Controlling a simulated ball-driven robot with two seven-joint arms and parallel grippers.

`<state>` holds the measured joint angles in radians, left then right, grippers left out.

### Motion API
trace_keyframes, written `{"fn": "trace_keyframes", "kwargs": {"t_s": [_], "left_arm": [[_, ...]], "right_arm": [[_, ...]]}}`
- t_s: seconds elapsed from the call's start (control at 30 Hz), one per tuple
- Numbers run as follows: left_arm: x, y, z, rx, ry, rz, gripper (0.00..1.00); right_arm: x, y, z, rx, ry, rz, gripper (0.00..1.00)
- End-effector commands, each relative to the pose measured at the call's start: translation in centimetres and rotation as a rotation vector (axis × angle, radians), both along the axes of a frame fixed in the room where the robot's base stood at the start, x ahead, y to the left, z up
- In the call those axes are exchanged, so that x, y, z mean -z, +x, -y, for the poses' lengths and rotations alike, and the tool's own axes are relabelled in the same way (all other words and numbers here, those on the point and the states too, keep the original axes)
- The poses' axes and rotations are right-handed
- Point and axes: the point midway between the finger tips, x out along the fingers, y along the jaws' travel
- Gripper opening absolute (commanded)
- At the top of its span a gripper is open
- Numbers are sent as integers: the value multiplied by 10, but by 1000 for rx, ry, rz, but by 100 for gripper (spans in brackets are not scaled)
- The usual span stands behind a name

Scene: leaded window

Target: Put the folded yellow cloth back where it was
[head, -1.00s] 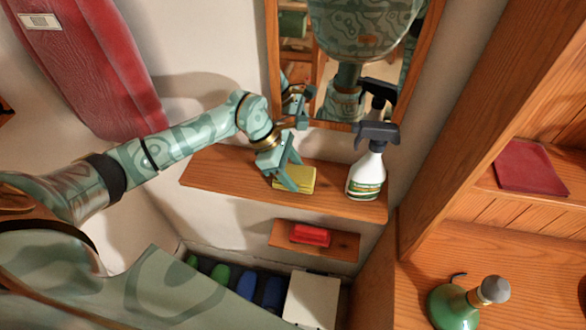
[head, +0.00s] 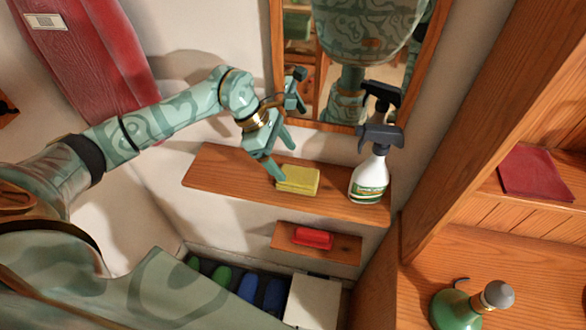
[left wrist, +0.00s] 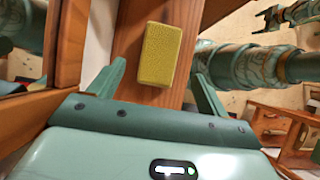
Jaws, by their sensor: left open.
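The folded yellow cloth (head: 298,180) lies flat on the upper wooden shelf (head: 225,176), left of the spray bottle; it also shows in the left wrist view (left wrist: 160,55). My left gripper (head: 280,162) is open and empty, at the cloth's left end. In the left wrist view its two fingers point along either side of the cloth's near end, with a gap on both sides. In that view a small dark gripper, which seems to be my right one (left wrist: 271,18), shows at the top right, too small to judge its jaws.
The white spray bottle (head: 369,178) with a dark head stands at the shelf's right end, before the mirror (head: 405,75). A red thing (head: 313,238) lies on the lower small shelf (head: 345,250). A green flask (head: 455,307) stands on the wooden cabinet at right.

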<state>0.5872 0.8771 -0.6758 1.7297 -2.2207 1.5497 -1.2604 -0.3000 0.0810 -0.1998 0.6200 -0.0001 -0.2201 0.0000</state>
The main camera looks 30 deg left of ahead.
Motion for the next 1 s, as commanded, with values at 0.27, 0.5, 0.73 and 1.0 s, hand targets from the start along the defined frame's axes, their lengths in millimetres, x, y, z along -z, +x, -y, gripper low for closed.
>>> {"fn": "trace_keyframes", "kwargs": {"t_s": [0.27, 0.5, 0.73, 1.0], "left_arm": [[-42, -6, -24, -1, 0, 0, 78], [-49, -7, -27, 0, 0, 0, 78], [-49, -7, -27, 0, -1, -1, 78], [-48, -7, -27, 0, -1, -1, 78]], "right_arm": [[5, -1, -2, 1, 3, -1, 77], [5, -1, -2, 1, 3, -1, 77], [5, -1, -2, 1, 3, -1, 77], [5, -1, -1, 0, 1, -1, 77]]}}
